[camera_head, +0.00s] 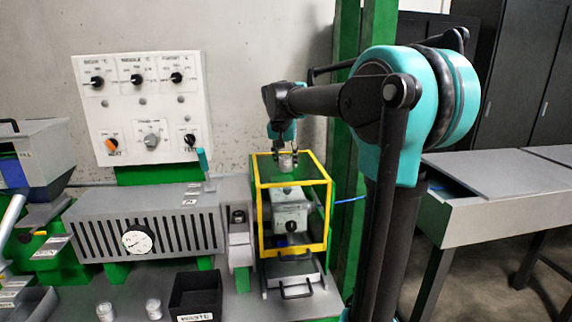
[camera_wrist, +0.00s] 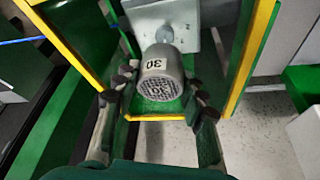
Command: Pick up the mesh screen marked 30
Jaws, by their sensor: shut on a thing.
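The mesh screen marked 30 (camera_wrist: 160,72) is a short grey metal cylinder with a perforated face; "30" shows on its side and on the face. My gripper (camera_wrist: 160,98) has a finger on each side of it and is shut on it. In the head view the screen (camera_head: 286,162) shows as a small grey cylinder at my gripper (camera_head: 284,150), near the top of the yellow frame. A grey block of the machine lies just beyond the screen in the wrist view; whether they touch I cannot tell.
The yellow guard frame (camera_head: 262,215) surrounds the grey machine block (camera_head: 290,212) below my gripper. Two small metal cylinders (camera_head: 105,311) (camera_head: 153,308) stand beside a black bin (camera_head: 195,295) at the front. A green post (camera_head: 343,120) rises close behind my arm.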

